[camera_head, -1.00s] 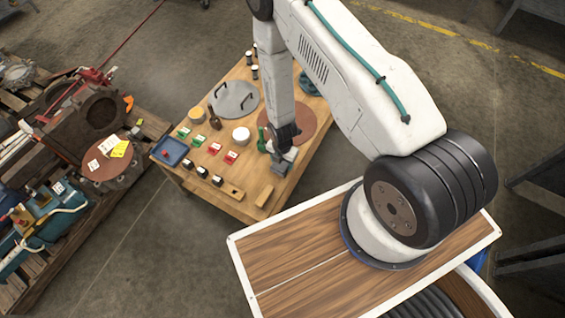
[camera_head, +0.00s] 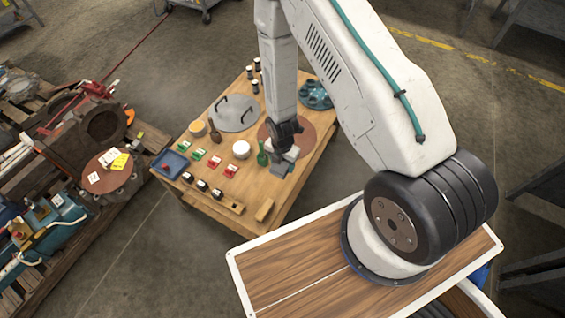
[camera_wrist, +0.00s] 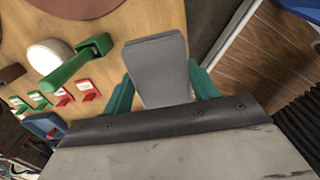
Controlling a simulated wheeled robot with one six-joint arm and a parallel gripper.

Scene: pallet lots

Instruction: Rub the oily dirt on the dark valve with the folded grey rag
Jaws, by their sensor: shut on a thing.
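My gripper (camera_wrist: 163,82) is shut on the folded grey rag (camera_wrist: 158,62), a grey block shape between its teal fingers in the wrist view. A large dark rusty casting (camera_head: 80,121) with a round opening lies on the left pallet, apart from my gripper. I cannot tell surely that it is the dark valve, and no oily dirt is clear.
The table (camera_head: 240,222) holds a round grey lid (camera_head: 235,112), a white pot (camera_head: 241,149), a blue tray (camera_head: 170,164), red and green cards and several small jars. A brown disc with a yellow tag (camera_head: 120,162) lies by the casting. Floor is clear between pallet and table.

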